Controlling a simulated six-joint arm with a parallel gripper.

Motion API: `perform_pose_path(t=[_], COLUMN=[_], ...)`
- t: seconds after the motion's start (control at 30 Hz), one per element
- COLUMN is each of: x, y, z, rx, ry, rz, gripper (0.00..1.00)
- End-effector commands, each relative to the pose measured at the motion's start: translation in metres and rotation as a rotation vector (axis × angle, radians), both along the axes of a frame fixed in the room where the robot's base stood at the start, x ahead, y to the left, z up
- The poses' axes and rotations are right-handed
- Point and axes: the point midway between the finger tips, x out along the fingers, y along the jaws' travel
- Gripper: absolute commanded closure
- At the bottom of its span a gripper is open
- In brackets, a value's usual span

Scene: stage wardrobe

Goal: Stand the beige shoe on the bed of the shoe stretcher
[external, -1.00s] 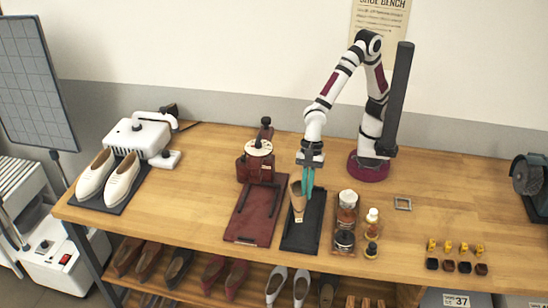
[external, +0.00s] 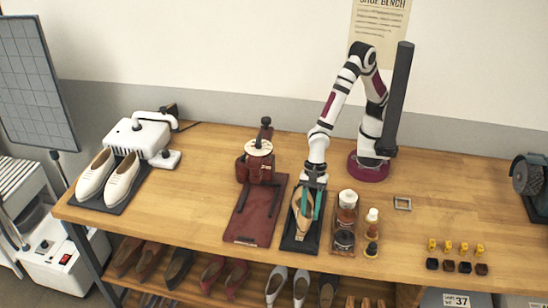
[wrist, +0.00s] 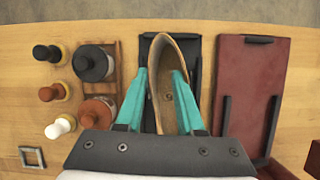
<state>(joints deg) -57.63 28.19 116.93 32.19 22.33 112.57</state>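The beige shoe (external: 304,222) lies on the black mat (external: 289,246), in front of my arm. In the wrist view the shoe (wrist: 168,75) shows its brown inside. My gripper (external: 307,205) is down at the shoe, its teal fingers spread apart with the shoe between them. In the wrist view my gripper (wrist: 162,75) has one finger at each side of the shoe; whether they touch it is unclear. The shoe stretcher (external: 248,222), with a dark red bed and dark rails, stands just left of the mat. Its bed also shows in the wrist view (wrist: 246,75).
White shoes (external: 108,178) sit on another mat at far left. A small metal frame (external: 402,203) lies to the right. The stretcher's upright body (external: 256,165) rises behind its bed.

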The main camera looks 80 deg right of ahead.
Motion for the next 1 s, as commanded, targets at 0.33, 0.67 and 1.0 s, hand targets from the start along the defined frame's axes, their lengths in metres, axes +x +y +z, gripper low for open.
perform_pose_path(t=[0.33,0.67,1.0], x=[0.001,0.000,0.019], y=[-0.014,-0.047,-0.229], z=[0.058,0.137,0.151], rx=[0.007,0.003,-0.147], ry=[-0.005,-0.002,-0.212], rz=[0.000,-0.001,0.498], gripper=[0.64,0.64,0.64])
